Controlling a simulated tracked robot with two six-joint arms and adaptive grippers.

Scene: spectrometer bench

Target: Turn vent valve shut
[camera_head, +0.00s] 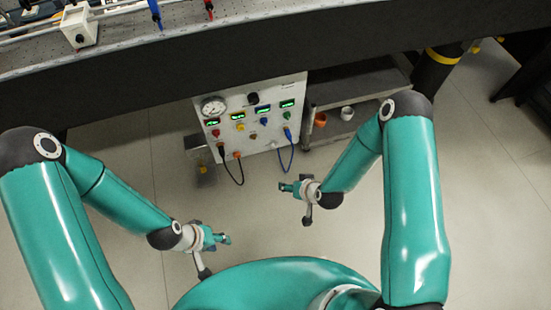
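A white control panel (270,141) stands below the bench edge, with a round gauge (213,107), a black knob (253,98), green displays and several small coloured knobs or buttons. I cannot tell which of these, if any, is the vent valve, or how it is turned. My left gripper (219,240) is in front of and below the panel, apart from it. My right gripper (288,188) is nearer, just below the panel's lower right, also apart from it. Both look empty, but their fingers are too small to read as open or shut.
A black cable (239,176) and a blue cable (291,158) hang in loops from the panel. A grey shelf (372,98) on the right holds an orange cup (320,119) and a white cup (347,113). The dark bench (210,62) overhangs; the floor in front is clear.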

